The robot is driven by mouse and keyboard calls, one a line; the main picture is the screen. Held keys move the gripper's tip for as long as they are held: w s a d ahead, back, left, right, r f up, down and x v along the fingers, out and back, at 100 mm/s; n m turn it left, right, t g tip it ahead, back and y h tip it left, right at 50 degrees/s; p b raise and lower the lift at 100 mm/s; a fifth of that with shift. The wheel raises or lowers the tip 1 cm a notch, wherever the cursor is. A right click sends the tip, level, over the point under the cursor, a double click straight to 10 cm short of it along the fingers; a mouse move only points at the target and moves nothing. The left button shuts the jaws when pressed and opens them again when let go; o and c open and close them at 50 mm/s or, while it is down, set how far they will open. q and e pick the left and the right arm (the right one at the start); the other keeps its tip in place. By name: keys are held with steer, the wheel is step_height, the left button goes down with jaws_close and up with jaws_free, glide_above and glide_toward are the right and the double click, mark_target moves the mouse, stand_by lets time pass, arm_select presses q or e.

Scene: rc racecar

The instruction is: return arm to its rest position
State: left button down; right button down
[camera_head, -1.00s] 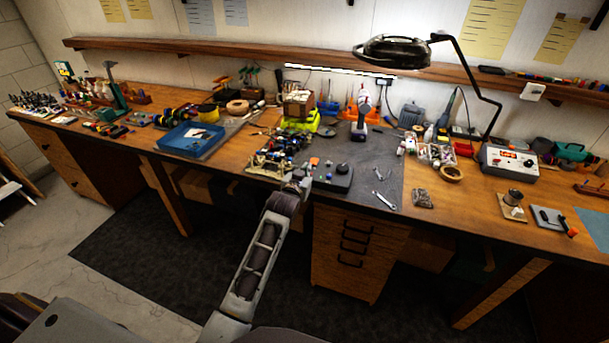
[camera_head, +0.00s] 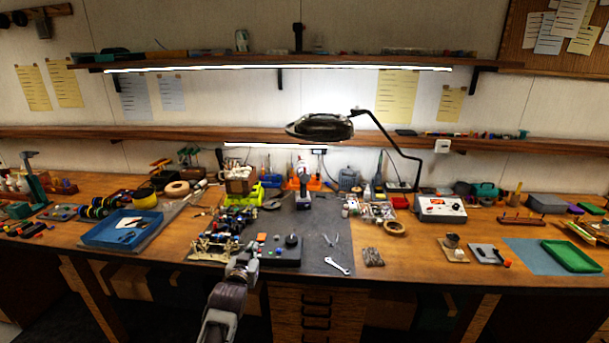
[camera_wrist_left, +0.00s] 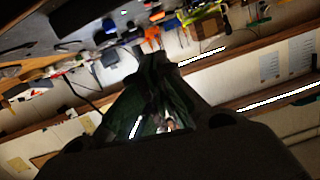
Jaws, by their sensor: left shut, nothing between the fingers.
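My left arm comes in from the bottom of the head view. Its gripper (camera_head: 242,270) is at the front edge of the workbench (camera_head: 420,262), in front of the cluster of small parts and beside a dark control box. The gripper is shut and holds nothing. In the left wrist view the dark closed fingers (camera_wrist_left: 154,62) point toward the bench and wall, which look tilted there. My right gripper is not in either view.
A blue tray (camera_head: 112,232) is at left on the bench. A dark mat (camera_head: 325,235) with a wrench (camera_head: 337,266) lies in the middle. A lamp (camera_head: 320,127) hangs above. A green tray (camera_head: 572,257) is at far right. The floor in front is mostly hidden.

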arm_select(q)
steer(key=s+d+f+g+h, duration=0.1)
steer(key=d+f, duration=0.1)
steer(key=f, duration=0.9)
steer(key=s+d+f+g, duration=0.1)
steer(key=d+f, duration=0.1)
steer(key=f, duration=0.9)
steer(key=s+f+g, duration=0.2)
steer(key=s+f, duration=0.2)
steer(key=f, duration=0.4)
steer(key=s+f+m+g, duration=0.1)
steer(key=s+f, duration=0.4)
steer(key=f, duration=0.2)
steer(key=s+f+g, duration=0.2)
steer(key=s+f, duration=0.2)
steer(key=f, duration=0.4)
steer(key=s+a+f+g, duration=0.2)
steer(key=s+f, duration=0.6)
steer(key=s, duration=0.3)
steer(key=s+a+f+g, duration=0.2)
steer(key=s+f, duration=0.5)
steer(key=s, duration=0.4)
steer(key=s+a+f+g, duration=0.1)
steer(key=s+a+f, duration=0.1)
steer(key=s, duration=1)
steer(key=s+a+f+g, duration=0.2)
steer(key=s+a+f, duration=0.1)
steer(key=s, duration=0.9)
steer(key=shift+m+y, duration=0.3)
steer(key=shift+y, duration=0.1)
